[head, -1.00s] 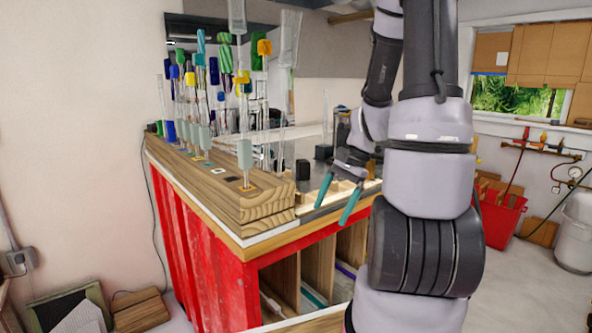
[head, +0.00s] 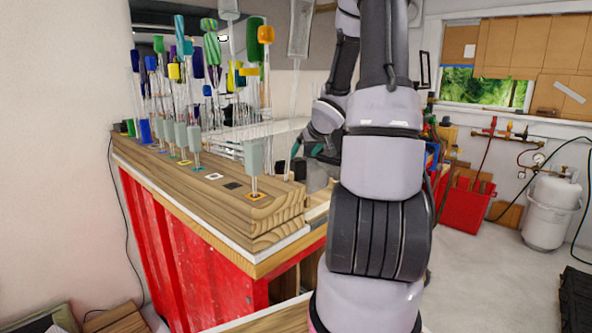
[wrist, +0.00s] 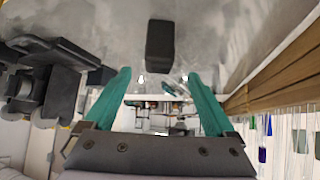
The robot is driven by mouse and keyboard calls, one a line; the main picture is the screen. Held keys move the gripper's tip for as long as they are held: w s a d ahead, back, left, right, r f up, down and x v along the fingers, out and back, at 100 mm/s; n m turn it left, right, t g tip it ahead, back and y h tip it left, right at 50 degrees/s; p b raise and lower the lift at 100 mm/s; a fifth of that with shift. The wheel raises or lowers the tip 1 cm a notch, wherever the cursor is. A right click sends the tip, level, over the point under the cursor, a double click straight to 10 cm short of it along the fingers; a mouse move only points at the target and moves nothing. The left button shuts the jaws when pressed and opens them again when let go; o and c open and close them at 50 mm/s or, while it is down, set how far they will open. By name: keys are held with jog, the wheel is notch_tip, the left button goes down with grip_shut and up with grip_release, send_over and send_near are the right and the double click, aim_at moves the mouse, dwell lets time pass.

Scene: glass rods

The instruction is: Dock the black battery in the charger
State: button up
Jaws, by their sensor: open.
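A black block (wrist: 160,45), which looks like the battery, stands on a grey surface in the wrist view. It is centred between the lines of my fingers but beyond their tips, touching neither. A small black block (head: 300,169) also shows beside the wooden rack in the head view; I cannot tell for sure that it is the same one. My gripper (wrist: 160,77) is open and empty, its teal fingers wide apart. In the head view my gripper (head: 312,150) is above the bench behind the rack's end, partly hidden by my arm. I cannot clearly make out the charger.
The wooden rack (head: 215,200) holds many tall glass rods with coloured tops, close to my gripper's left. Dark equipment (wrist: 45,85) stands at the left in the wrist view. A red bin (head: 463,205) and a white tank (head: 551,210) stand at the right.

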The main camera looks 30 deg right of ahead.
aim_at(301, 160)
jog(key=x, duration=0.8)
jog(key=shift+f, duration=0.15)
jog(key=shift+s+d, duration=0.1)
grip_shut()
